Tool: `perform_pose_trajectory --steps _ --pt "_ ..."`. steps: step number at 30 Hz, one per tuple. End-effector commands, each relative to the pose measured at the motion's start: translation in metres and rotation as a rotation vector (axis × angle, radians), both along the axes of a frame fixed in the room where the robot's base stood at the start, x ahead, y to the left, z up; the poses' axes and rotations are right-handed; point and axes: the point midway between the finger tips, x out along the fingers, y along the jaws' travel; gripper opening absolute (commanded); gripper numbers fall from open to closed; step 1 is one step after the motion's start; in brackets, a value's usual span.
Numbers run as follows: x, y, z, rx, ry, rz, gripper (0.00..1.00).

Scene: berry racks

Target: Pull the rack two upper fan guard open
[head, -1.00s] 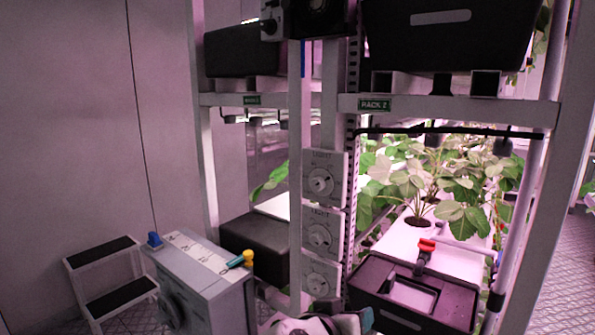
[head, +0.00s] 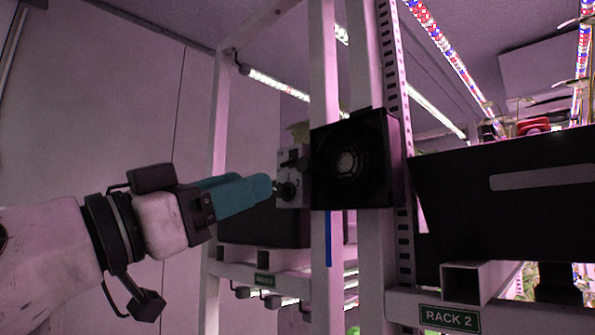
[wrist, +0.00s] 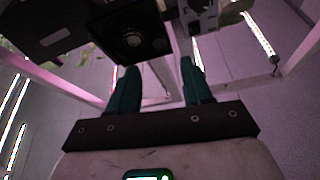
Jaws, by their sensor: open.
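The upper fan unit with its dark square guard (head: 352,160) is mounted on the rack two post, above the green RACK 2 label (head: 448,318). A round fan shows in its face, and I cannot tell whether the guard stands ajar. It also shows in the wrist view (wrist: 130,38), beyond the fingers. My gripper (head: 268,190) has teal fingers and is to the left of the fan unit in the head view. In the wrist view the two fingers (wrist: 158,75) are apart with nothing between them.
A small grey box with dark knobs (head: 292,178) sits just left of the fan, close to my fingertips in the picture. A large black bin (head: 510,195) is on the right. White rack posts (head: 325,60) stand around the fan. The left side shows plain wall panels.

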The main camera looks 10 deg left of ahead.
Motion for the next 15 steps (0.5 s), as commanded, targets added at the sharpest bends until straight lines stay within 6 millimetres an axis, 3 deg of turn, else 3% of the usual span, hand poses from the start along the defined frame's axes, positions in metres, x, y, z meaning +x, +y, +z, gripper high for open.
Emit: perform_pose_trajectory --steps 9,15 --pt "0.041 -0.037 0.024 0.000 0.003 -0.003 0.50" --pt "0.058 -0.051 0.032 -0.001 0.003 -0.001 0.50"
